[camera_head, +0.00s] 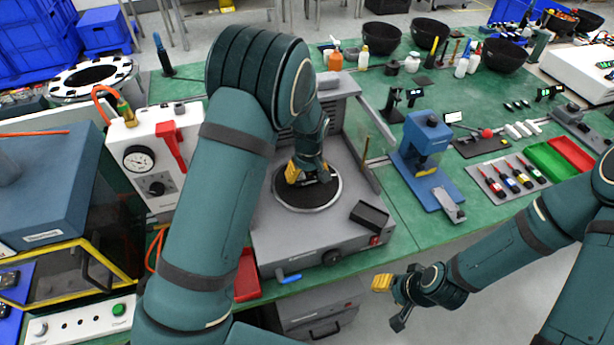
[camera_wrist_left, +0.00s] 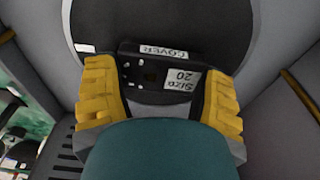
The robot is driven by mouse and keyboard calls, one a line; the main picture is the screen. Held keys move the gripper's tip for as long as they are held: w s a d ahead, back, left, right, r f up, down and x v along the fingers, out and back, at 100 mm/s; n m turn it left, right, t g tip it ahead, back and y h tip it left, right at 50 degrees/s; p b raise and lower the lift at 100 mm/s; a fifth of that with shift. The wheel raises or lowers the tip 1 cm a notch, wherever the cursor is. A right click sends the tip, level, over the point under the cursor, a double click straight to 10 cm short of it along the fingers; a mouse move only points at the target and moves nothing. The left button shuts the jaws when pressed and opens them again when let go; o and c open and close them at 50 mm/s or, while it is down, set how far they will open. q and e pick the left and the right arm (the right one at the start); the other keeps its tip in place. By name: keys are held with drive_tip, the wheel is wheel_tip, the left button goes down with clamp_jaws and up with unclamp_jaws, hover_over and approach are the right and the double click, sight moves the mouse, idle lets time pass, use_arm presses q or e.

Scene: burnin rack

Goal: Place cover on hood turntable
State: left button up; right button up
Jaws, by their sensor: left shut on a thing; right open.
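The hood turntable (camera_head: 300,203) is a dark round disc with a light rim on top of a grey unit. My left gripper (camera_head: 309,174) is over the disc, fingers pointing down. In the left wrist view its yellow fingers (camera_wrist_left: 160,80) are shut on the cover (camera_wrist_left: 150,74), a dark part with white labels reading "COVER" and "SIZE 20". The cover is over the dark disc; I cannot tell if it touches it. In the head view the gripper mostly hides the cover. My right gripper (camera_head: 391,302) is open and empty, out in front of the bench over the floor.
A small black tray (camera_head: 369,215) sits on the grey unit (camera_head: 300,245), right of the turntable. A white gauge box (camera_head: 150,160) with a red handle stands to the left. A blue press (camera_head: 425,150) stands on the green bench to the right.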

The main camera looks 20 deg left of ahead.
sight(309, 179)
use_arm(q)
drive_tip(key=shift+f, duration=0.7)
drive_tip(key=shift+f, duration=0.1)
drive_tip(key=o, duration=1)
drive_tip(key=shift+o, duration=0.2)
drive_tip(key=shift+r, duration=0.3)
wheel_tip(309, 179, up, 12)
drive_tip(key=s, duration=0.1)
drive_tip(key=shift+d+f+p, duration=0.25)
drive_tip(key=shift+d+p, duration=0.05)
drive_tip(key=shift+d, duration=0.1)
drive_tip(key=shift+s, duration=0.1)
